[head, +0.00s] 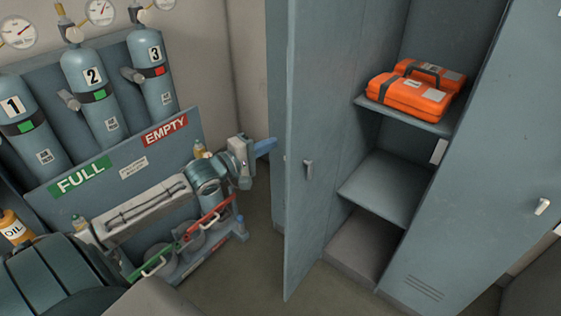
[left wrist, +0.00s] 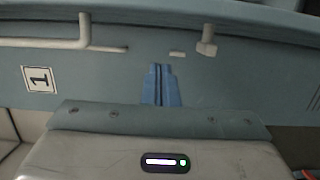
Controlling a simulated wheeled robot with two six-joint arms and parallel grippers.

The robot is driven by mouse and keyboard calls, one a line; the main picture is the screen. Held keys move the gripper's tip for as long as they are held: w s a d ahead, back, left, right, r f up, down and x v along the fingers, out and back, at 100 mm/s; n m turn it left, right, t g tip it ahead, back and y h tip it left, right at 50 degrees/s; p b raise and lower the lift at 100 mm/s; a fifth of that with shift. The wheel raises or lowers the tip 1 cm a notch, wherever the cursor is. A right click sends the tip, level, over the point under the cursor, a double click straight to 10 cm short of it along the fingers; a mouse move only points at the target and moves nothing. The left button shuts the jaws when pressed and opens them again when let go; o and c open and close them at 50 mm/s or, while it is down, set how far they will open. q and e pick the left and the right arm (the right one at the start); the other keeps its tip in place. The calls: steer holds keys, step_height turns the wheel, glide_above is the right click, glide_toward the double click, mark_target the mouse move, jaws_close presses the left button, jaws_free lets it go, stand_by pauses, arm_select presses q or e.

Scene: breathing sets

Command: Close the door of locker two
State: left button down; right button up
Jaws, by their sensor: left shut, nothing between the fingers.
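A tall grey-blue locker stands open in the head view, with its door (head: 312,110) swung out to the left. A small handle (head: 308,168) is on the door face turned to me. No number two shows on it. My left gripper (head: 270,144) has its blue fingers together and empty, just left of the door's free edge; I cannot tell whether they touch it. In the left wrist view the shut fingers (left wrist: 160,84) point at a grey-blue surface with a handle-like knob (left wrist: 207,38) and a plate marked 1 (left wrist: 39,79). My right gripper is not in view.
An orange case (head: 415,92) lies on the locker's upper shelf. Another locker front with a handle (head: 541,206) is at the right. A rack of numbered blue cylinders (head: 95,85) stands left, behind my arm. A patch of floor (head: 262,215) is clear between rack and door.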

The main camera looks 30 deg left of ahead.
arm_select(q)
steer(key=shift+d, duration=2.05)
